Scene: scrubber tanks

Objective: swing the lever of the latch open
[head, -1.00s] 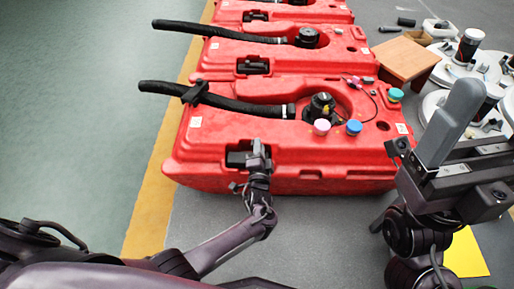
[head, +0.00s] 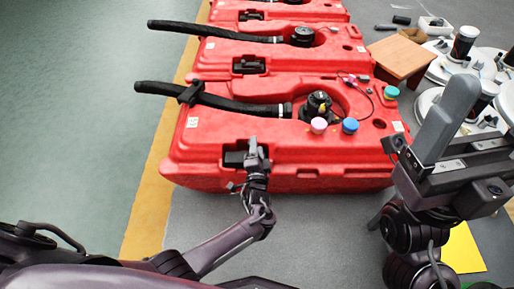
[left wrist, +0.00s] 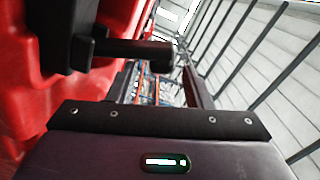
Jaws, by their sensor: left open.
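The nearest red tank (head: 285,178) has a dark recess in its front side with the black latch (head: 234,158) in it. My left gripper (head: 255,148) is at the right part of this recess, close to the latch, and covers part of it. In the left wrist view, the black latch body (left wrist: 70,35) sits on the red wall, and its lever (left wrist: 130,50) sticks out to the right. The open left fingers (left wrist: 160,85) reach forward just below the lever's end; I cannot tell whether they touch it. My right gripper (head: 450,122) is at the right, away from the latch; its opening is unclear.
More red tanks (head: 270,50) stand in a row behind, with black hoses (head: 240,104) on top. Pink (head: 318,125) and blue (head: 350,126) caps sit on the nearest tank. A wooden stool (head: 400,58) and white round trays are at the right. The floor at left is clear.

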